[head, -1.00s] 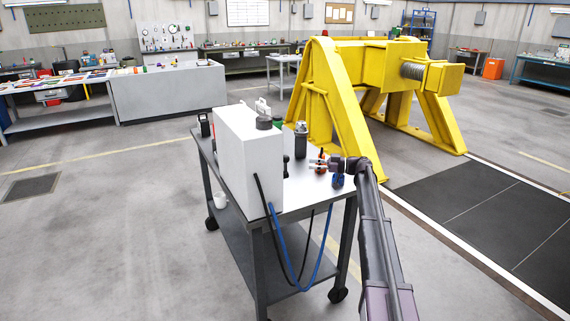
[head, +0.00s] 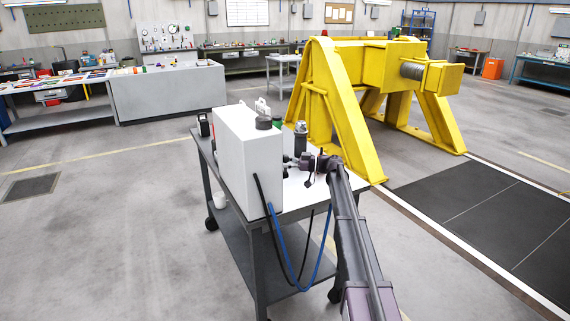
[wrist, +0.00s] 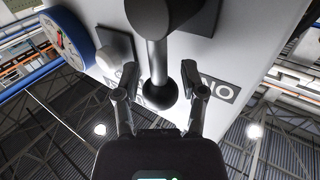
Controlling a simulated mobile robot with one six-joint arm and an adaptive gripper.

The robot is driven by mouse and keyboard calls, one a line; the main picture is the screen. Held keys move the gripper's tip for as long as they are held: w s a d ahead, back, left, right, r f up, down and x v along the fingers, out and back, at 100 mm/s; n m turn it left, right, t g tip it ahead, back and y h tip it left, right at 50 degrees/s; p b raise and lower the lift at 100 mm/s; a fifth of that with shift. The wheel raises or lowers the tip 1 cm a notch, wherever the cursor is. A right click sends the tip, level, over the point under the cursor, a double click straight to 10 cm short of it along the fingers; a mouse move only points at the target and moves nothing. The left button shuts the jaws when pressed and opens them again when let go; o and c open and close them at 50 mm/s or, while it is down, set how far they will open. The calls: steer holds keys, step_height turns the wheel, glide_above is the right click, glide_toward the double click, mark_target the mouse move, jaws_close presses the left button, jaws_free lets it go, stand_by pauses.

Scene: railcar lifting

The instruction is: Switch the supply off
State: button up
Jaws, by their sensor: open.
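A white supply box (head: 235,150) stands on the trolley, with its labelled face in the wrist view (wrist: 235,40). A dark lever (wrist: 157,60) with a round knob (wrist: 160,95) stands out from that face. My gripper (wrist: 164,84) is open, with one finger on each side of the knob; I cannot tell whether either finger touches it. In the head view my gripper (head: 290,165) is close to the box's right side, and the lever is mostly hidden there. A label (wrist: 222,90) behind the knob shows "NO", the rest covered.
A dark cylinder (head: 300,138) stands behind my gripper on the trolley (head: 315,200). Black and blue hoses (head: 275,225) hang in front. A yellow frame (head: 335,110) stands behind.

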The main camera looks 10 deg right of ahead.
jaws_close()
steer(key=shift+a, duration=0.15)
